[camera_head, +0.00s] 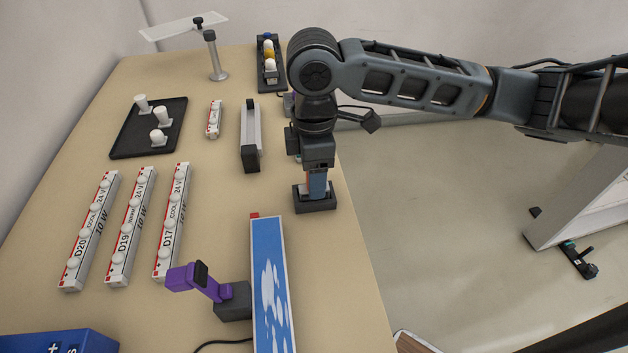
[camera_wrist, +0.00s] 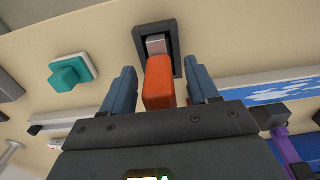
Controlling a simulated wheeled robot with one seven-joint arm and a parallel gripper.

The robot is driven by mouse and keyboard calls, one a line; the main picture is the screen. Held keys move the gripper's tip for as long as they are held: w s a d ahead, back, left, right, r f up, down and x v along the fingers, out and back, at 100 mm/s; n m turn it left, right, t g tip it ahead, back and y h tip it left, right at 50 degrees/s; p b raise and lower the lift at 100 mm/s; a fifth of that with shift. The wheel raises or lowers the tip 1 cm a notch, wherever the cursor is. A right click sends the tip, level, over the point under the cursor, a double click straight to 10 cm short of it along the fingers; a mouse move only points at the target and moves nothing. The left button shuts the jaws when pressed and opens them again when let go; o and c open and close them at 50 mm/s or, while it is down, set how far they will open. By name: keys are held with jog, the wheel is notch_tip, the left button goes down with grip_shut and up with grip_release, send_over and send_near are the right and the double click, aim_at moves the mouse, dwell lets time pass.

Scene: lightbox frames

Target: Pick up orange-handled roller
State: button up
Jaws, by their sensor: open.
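The orange-handled roller (camera_wrist: 159,82) stands handle-up in a dark holder (camera_wrist: 138,40) in the wrist view. A grey metallic part (camera_wrist: 156,44) shows beside the handle, inside the holder. My gripper (camera_wrist: 163,73) is open, with one blue finger on each side of the orange handle. A gap shows on both sides. In the head view, my gripper (camera_head: 315,184) points down just above the dark holder (camera_head: 316,205) near the table's right edge. There, the gripper mostly hides the roller.
A blue-and-white panel (camera_head: 270,290) and a purple device (camera_head: 202,281) lie in front of the holder. A grey channel (camera_head: 250,135) lies behind left. Several labelled light strips (camera_head: 127,228) and a black tray (camera_head: 123,145) are farther left. A teal piece (camera_wrist: 70,72) shows in the wrist view.

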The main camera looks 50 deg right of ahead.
jog(key=c, duration=1)
jog(key=shift+c, duration=0.2)
jog(key=shift+r, duration=0.2)
